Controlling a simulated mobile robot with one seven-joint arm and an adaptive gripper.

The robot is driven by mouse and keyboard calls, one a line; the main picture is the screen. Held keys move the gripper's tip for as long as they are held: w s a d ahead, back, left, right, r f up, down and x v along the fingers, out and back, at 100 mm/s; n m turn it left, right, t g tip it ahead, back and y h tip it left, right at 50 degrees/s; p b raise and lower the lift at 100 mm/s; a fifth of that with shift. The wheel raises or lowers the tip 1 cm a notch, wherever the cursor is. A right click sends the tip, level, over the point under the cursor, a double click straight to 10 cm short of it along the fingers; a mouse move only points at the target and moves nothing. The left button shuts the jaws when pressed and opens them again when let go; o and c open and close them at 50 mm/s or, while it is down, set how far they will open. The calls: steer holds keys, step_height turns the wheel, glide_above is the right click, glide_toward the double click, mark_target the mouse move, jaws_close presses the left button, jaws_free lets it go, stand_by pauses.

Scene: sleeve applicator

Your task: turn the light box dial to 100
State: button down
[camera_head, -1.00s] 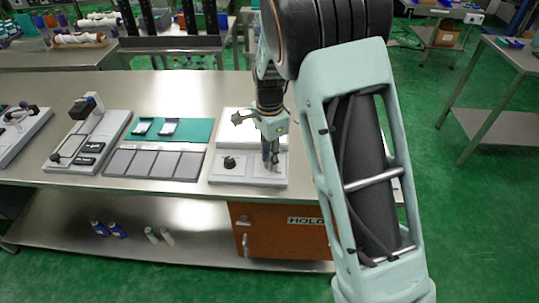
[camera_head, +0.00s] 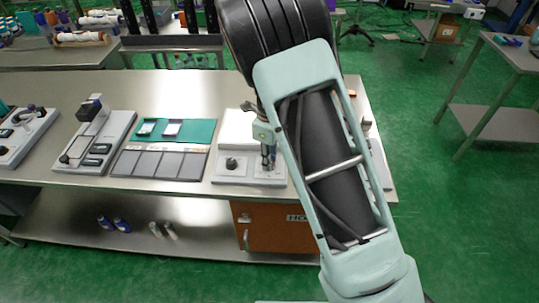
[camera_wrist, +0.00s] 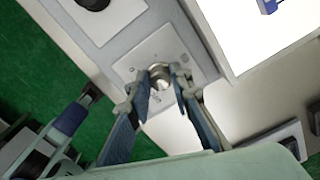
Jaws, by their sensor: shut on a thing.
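The light box stands at the front edge of the steel table in the head view, with a white panel (camera_head: 237,127) at its back and a grey base (camera_head: 247,184) in front. A black knob (camera_head: 231,163) sits on the base's left plate. My gripper (camera_head: 268,166) points down at the right plate, and its fingers and the arm cover the dial there. In the wrist view, my gripper (camera_wrist: 162,79) has its two fingers on either side of the silver round dial (camera_wrist: 159,76), shut on it. The markings around the dial are too small to read.
Left of the light box lie grey pads (camera_head: 160,163), a green mat (camera_head: 174,131) with small pieces, and a grey device (camera_head: 94,140). An orange cabinet (camera_head: 278,237) is under the table.

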steer(key=shift+r+m+p, duration=0.1)
steer(key=shift+m+p, duration=0.45)
steer(key=shift+m, duration=0.55)
steer(key=c, duration=1.7)
jaws_free()
steer(key=shift+c, duration=0.2)
step_height(320, 180, up, 12)
